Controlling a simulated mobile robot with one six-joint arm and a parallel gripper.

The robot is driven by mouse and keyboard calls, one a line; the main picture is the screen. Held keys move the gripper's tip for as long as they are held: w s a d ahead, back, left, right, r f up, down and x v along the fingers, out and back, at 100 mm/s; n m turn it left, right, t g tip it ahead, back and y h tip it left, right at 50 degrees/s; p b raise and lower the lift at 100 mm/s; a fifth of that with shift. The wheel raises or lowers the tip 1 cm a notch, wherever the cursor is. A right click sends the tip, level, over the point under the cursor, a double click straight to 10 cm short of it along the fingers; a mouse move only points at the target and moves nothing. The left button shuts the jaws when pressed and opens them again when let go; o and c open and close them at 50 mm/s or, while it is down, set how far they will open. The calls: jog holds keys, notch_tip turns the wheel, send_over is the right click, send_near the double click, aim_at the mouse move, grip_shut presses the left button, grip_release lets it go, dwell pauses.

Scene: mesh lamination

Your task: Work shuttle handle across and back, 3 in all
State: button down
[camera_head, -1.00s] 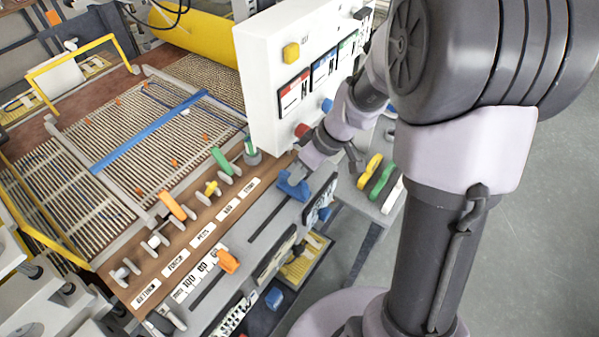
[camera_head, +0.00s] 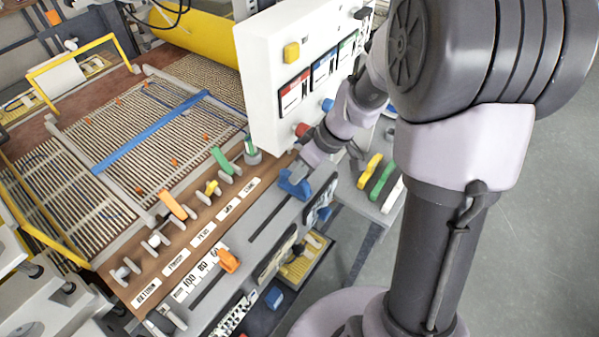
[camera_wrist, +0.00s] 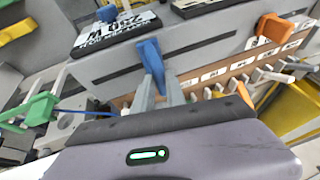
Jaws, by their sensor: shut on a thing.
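My gripper (camera_head: 288,178) is shut on this handle, reaching down from the upper right. In the wrist view the blue handle (camera_wrist: 151,58) stands between the two grey fingers of my gripper (camera_wrist: 157,88). The fingers partly hide its lower part. The blue bar (camera_head: 150,132) lies across the mesh wires (camera_head: 130,115) at the left of the head view.
An orange slider handle (camera_head: 228,261) stands in another slot nearer the front. Orange (camera_head: 172,205) and green (camera_head: 222,160) levers line the brown rail. A white control box (camera_head: 262,90) stands close beside my arm. Yellow, green and white handles lie on a side shelf (camera_head: 362,204).

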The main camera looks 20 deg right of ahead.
jog(key=w+d, duration=0.3)
jog(key=d, duration=0.2)
jog(key=w+d, duration=0.2)
jog(key=shift+w+d+r, duration=0.15)
jog(key=shift+w+d, duration=0.15)
jog(key=c, duration=1.6)
grip_release()
jog(key=shift+o, duration=1.2)
jog(key=shift+w+d, duration=0.1)
jog(key=shift+d, duration=0.05)
jog(key=shift+r, duration=0.1)
jog(key=p+v, duration=0.3)
jog(key=v, duration=1.4)
